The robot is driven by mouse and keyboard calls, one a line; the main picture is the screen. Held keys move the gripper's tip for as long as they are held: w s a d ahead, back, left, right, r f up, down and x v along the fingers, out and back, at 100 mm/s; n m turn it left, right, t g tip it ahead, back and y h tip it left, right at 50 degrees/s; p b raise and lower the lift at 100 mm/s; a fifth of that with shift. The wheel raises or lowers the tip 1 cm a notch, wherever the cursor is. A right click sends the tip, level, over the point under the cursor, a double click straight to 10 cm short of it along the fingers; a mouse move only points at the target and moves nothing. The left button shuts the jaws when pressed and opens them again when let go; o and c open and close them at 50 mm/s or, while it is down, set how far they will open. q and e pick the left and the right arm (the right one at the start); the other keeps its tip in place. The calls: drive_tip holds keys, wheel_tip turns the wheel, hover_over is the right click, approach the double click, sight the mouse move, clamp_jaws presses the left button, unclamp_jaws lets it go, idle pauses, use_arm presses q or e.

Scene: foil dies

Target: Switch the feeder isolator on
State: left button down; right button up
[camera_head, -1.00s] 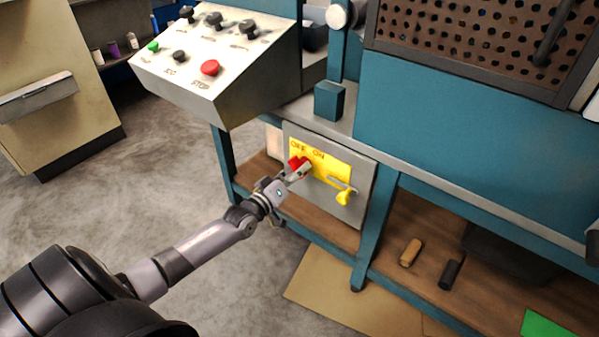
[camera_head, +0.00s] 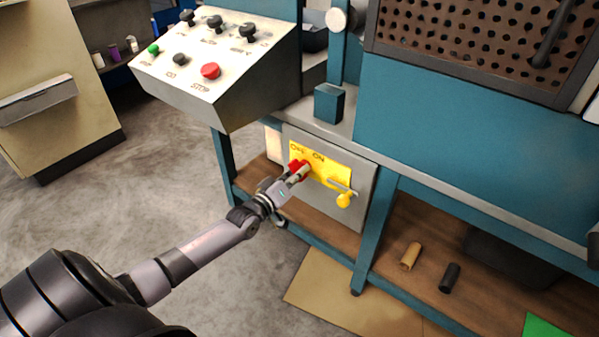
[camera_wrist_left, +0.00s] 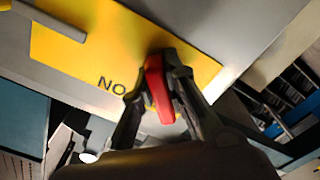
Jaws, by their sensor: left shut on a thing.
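The feeder isolator is a grey box (camera_head: 357,211) with a yellow plate (camera_head: 325,167) marked OFF and ON, under the bench. Its red handle (camera_head: 297,165) is at the left part of the plate, near the OFF word. My left gripper (camera_head: 301,172) is at the handle. In the left wrist view the left gripper (camera_wrist_left: 162,72) has its two fingers closed on either side of the red handle (camera_wrist_left: 157,90). The plate (camera_wrist_left: 100,48) shows upside down there, with ON left of the handle. The OFF word is hidden in that view. My right gripper is not in view.
A yellow knob (camera_head: 344,199) on a small metal bar sticks out at the plate's lower right. A sloped control panel (camera_head: 215,55) with several buttons and knobs stands above left. Bench legs (camera_head: 375,230) flank the box. Open floor lies to the left.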

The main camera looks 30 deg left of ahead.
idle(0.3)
use_arm(q)
drive_tip(key=shift+m+p, duration=0.45)
drive_tip(key=shift+m, duration=0.15)
drive_tip(key=m+p, duration=0.1)
drive_tip(key=m, duration=0.2)
drive_tip(key=shift+p, duration=0.35)
drive_tip(key=shift+a+m, duration=0.1)
drive_tip(key=shift+m, duration=0.4)
drive_tip(key=shift+m+p, duration=0.65)
drive_tip(key=shift+m, duration=0.35)
drive_tip(key=shift+f+m, duration=0.1)
drive_tip(key=shift+m, duration=0.7)
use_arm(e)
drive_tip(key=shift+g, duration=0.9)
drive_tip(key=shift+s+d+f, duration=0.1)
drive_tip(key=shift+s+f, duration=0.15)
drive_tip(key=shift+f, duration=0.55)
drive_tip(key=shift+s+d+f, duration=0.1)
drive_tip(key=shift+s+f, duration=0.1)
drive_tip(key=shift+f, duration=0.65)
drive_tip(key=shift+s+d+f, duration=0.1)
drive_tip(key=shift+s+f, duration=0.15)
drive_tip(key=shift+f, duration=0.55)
use_arm(q)
drive_tip(key=c, duration=1.6)
unclamp_jaws()
